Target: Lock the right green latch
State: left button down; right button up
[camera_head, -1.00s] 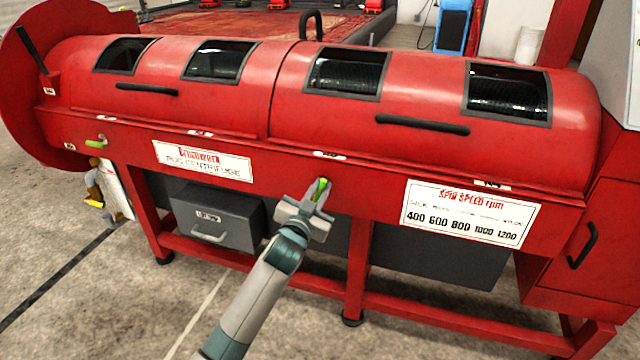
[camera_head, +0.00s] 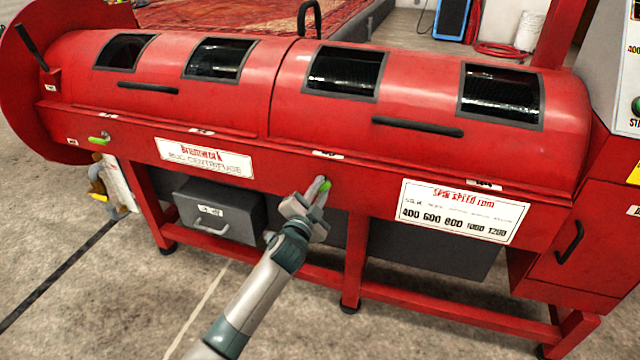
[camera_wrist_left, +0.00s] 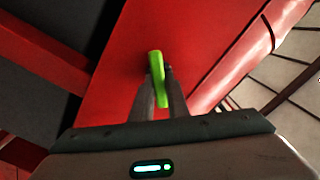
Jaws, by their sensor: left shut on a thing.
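The right green latch (camera_head: 326,185) is on the red front panel of the centrifuge, between the two white signs. My left gripper (camera_head: 321,190) reaches it from below and covers part of it. In the left wrist view, the latch (camera_wrist_left: 156,70) stands out as a bright green bar, and the fingers (camera_wrist_left: 163,90) are shut on it. The left green latch (camera_head: 99,140) lies about level near the left end of the panel. My right gripper does not show.
The red centrifuge (camera_head: 420,95) has a long curved lid with windows and black handles (camera_head: 418,128). A grey drawer box (camera_head: 215,205) sits beneath it, and a red leg (camera_head: 354,250) stands just right of my arm. The floor in front is open.

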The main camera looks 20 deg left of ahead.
pick_arm(q)
jog(key=shift+d+m+p, duration=0.1)
jog(key=shift+m+p, duration=0.35)
jog(key=shift+m, duration=0.35)
jog(key=m+p, duration=0.1)
jog(key=m, duration=0.1)
jog(key=shift+m, duration=0.4)
jog(key=m, duration=0.1)
jog(key=m+p, duration=0.1)
jog(key=m, duration=0.2)
jog(key=shift+f, duration=0.25)
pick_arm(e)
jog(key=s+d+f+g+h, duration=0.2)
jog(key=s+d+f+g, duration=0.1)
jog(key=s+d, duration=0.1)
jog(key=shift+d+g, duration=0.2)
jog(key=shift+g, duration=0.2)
pick_arm(q)
jog(key=c, duration=1.7)
grip_release()
